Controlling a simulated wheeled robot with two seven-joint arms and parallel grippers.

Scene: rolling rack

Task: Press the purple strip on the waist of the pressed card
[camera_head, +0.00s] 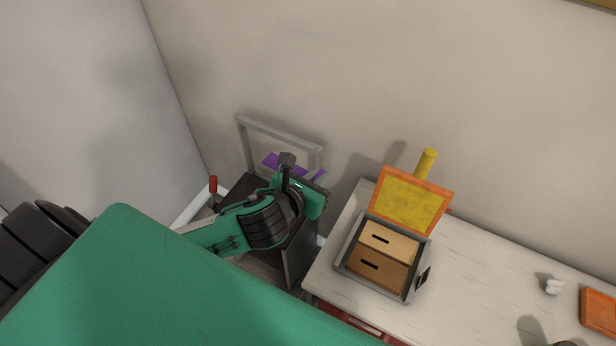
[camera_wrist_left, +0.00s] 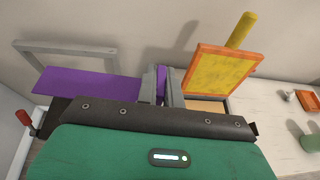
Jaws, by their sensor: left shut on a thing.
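My left gripper (camera_head: 287,160) is shut on the purple strip (camera_head: 270,160) and holds it raised near the grey metal frame. Strip shows on both sides of the fingers. In the left wrist view, the strip (camera_wrist_left: 90,84) reaches left from the fingers (camera_wrist_left: 163,86). The card seems to be the tan and brown piece (camera_head: 390,241) with two dark slots, in a grey tray (camera_head: 345,262) on the white table. It lies right of the gripper, apart from the strip. My right gripper is out of view.
An orange-framed yellow panel (camera_head: 409,201) with a yellow handle (camera_head: 426,162) stands raised behind the tray. The grey frame (camera_head: 279,131) rises from a dark stand with a red-handled lever (camera_head: 213,186).

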